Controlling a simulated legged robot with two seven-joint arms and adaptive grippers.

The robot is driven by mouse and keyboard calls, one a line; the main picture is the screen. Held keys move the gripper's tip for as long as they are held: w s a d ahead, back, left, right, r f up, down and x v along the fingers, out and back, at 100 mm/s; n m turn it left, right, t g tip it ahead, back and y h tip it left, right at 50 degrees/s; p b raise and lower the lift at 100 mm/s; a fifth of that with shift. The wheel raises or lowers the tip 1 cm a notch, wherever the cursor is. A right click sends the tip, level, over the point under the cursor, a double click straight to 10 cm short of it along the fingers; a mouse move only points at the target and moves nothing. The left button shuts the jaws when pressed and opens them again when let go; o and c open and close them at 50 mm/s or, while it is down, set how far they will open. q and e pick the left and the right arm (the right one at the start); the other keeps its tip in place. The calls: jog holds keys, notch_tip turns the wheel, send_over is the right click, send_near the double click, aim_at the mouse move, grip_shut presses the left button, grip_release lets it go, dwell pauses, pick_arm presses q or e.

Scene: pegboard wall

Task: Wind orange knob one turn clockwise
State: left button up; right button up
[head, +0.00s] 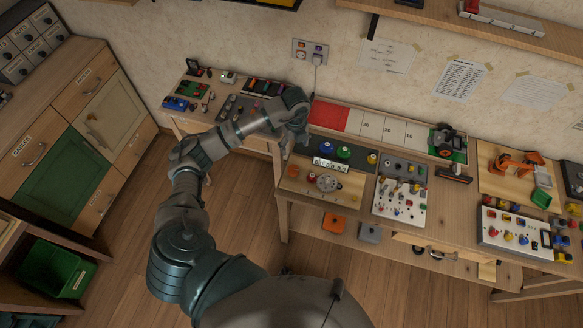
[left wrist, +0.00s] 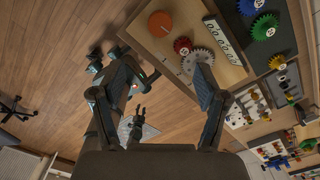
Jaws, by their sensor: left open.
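The orange knob (left wrist: 160,24) is a round disc near the corner of the light wooden board, at the top of the left wrist view. In the head view the orange knob (head: 293,171) is small, just below my left gripper (head: 291,138). My left gripper is open and empty, and its fingers point down towards the board. In the left wrist view the two fingers (left wrist: 162,68) are spread wide, and the knob lies beyond their tips, apart from them. The knob's marking is too small to read.
A blue gear (head: 326,147) and a green gear (head: 343,152) are behind the number strip (head: 330,165). A switch panel (head: 400,202) is to the right. Open floor lies before the bench.

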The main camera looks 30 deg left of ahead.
pick_arm(q)
notch_tip(320, 180, down, 4)
jog(key=d+r, duration=0.1)
jog(key=d, duration=0.1)
send_near(293, 170)
jog(key=shift+w+d+f, duration=0.1)
jog(key=shift+d+f, duration=0.3)
jog(key=shift+d, duration=0.45)
jog(key=a+f, duration=0.1)
jog(key=f, duration=0.1)
jog(key=a+f, duration=0.1)
jog(key=f, duration=0.5)
jog(key=shift+a, duration=0.4)
jog(key=shift+d+f, duration=0.25)
jog(key=shift+d+r, duration=0.25)
jog(key=shift+d, duration=0.8)
jog(key=shift+c, duration=0.8)
jog(key=c, duration=0.4)
jog(key=shift+a, duration=0.35)
jog(key=c, duration=0.4)
jog(key=shift+a+f, duration=0.3)
jog(key=shift+a, duration=0.4)
jog(key=shift+c, duration=1)
jog(key=shift+d, duration=0.5)
jog(key=shift+m, duration=0.3)
pick_arm(e)
jog(key=shift+d+r, duration=0.1)
jog(key=shift+d, duration=1.15)
